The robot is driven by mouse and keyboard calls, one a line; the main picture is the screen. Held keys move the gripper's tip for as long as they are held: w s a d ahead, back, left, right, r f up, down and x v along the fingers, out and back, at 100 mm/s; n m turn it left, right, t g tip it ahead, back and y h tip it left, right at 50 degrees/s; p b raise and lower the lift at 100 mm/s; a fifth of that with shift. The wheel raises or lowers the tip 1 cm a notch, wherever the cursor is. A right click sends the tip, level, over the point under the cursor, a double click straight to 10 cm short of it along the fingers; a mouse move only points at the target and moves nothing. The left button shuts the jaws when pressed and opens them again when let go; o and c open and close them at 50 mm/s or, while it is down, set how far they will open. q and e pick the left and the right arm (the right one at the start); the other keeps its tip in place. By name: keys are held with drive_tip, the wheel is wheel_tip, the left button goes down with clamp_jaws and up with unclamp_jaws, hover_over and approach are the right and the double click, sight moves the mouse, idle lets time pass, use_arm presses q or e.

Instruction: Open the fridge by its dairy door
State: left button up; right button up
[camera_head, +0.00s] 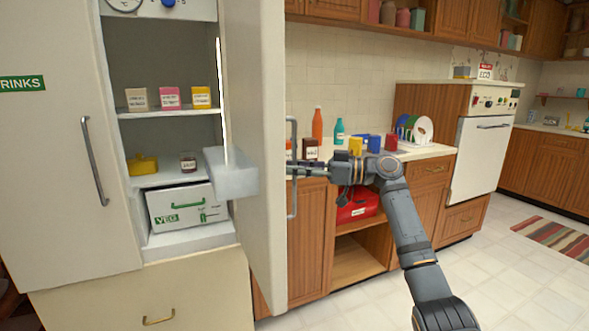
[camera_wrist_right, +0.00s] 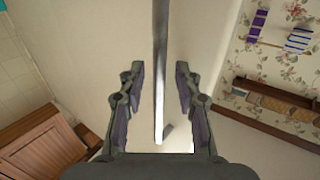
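The fridge (camera_head: 120,225) stands at the left. Its right door (camera_head: 262,120) is swung wide open toward me, and its shelves show. No dairy label is readable on this door. The left door (camera_head: 50,190), labelled as drinks, has its own handle (camera_head: 95,160) and looks closed. My right gripper (camera_head: 294,169) is at the open door's upright bar handle (camera_head: 291,205). In the right wrist view the handle (camera_wrist_right: 159,100) runs between the two fingers of my right gripper (camera_wrist_right: 160,85), with a gap on each side. My left gripper is out of view.
A door bin (camera_head: 230,174) sticks out from the door's inner side. A counter (camera_head: 426,152) with bottles and a dish rack is behind my arm.

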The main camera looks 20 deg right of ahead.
drive_tip(key=v, duration=1.1)
drive_tip(key=shift+d, duration=0.25)
drive_tip(key=shift+s+f, duration=0.1)
